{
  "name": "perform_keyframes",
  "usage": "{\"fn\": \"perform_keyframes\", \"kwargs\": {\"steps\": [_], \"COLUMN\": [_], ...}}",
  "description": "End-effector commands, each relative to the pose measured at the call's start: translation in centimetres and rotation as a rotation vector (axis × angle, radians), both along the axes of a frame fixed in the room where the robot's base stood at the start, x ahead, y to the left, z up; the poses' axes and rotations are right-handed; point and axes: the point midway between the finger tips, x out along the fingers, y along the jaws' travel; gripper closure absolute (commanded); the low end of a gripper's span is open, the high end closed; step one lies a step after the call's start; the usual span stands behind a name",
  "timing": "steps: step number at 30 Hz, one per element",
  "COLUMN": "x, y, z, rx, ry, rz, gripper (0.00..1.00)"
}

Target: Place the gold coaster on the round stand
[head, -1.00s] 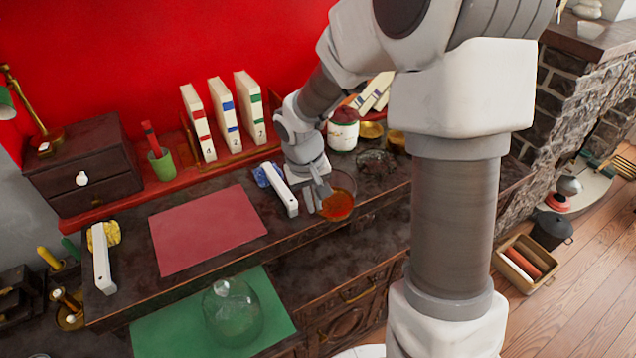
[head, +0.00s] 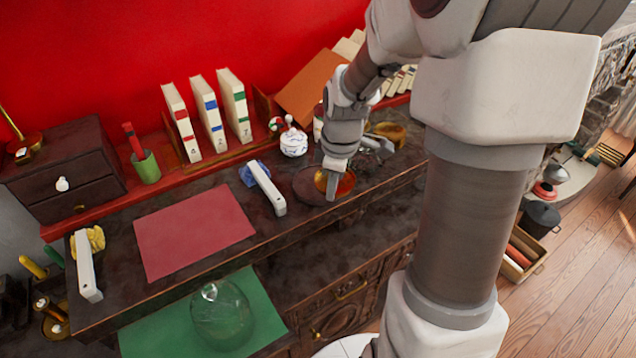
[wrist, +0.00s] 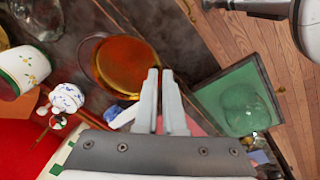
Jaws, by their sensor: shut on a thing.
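The gold coaster (wrist: 132,68) is a round amber-gold disc. In the wrist view its edge lies at the fingertips of my gripper (wrist: 160,73), which is shut on it. In the head view my gripper (head: 332,192) points down and the coaster (head: 346,187) shows just right of the fingers, looking tilted. A dark round disc, apparently the round stand (head: 305,184), shows left of the fingers. In the wrist view the stand (wrist: 87,50) is partly covered by the coaster. I cannot tell whether coaster and stand touch.
A white handled object (head: 266,188) and a small white patterned pot (head: 293,143) stand close by. A gold dish (head: 390,132) is behind to the right. The red mat (head: 195,232) is bare. A glass dome (head: 221,315) sits on the green mat (head: 150,335).

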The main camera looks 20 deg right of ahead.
Motion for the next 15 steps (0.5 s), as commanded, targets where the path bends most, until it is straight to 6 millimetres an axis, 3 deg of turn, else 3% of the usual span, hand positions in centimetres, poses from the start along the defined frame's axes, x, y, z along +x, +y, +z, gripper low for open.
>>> {"fn": "perform_keyframes", "kwargs": {"steps": [9,15], "x": [-0.9,-1.1], "y": [-2.3,-3.0], "z": [1.1,1.4], "rx": [0.003,0.003], "ry": [0.009,0.014], "rz": [0.306,0.407], "gripper": [1.00,1.00]}}
